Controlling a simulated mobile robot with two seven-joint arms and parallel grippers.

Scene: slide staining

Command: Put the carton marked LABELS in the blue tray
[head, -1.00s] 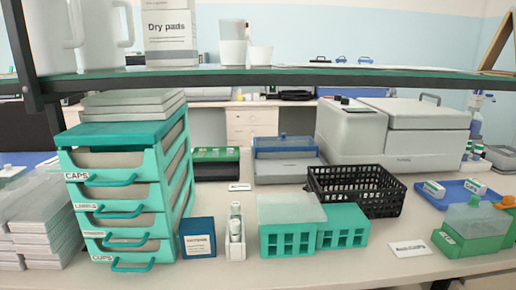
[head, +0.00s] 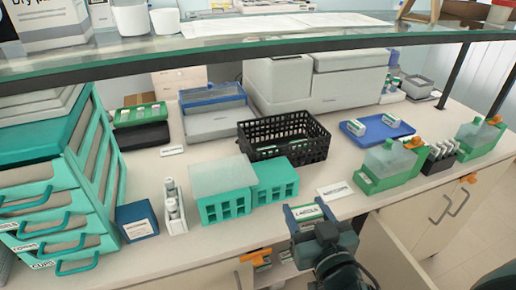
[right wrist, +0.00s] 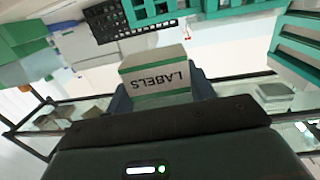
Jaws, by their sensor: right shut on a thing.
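The carton marked LABELS (head: 307,211) is white and green. My right gripper (head: 309,217) is shut on it, at the front edge of the bench in the head view. In the right wrist view the carton (right wrist: 157,77) sits between the fingers, its LABELS lettering upside down. The blue tray (head: 374,138) lies on the bench, farther back and to the right of the gripper, with two small white-and-green cartons on it. The carton is apart from the tray. My left gripper is not in view.
A black basket (head: 284,138) stands left of the tray. Green-based staining containers (head: 386,168) stand in front of the tray, near the bench edge. Teal racks (head: 222,190) are left of the gripper. A glass shelf (head: 250,40) crosses above the bench.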

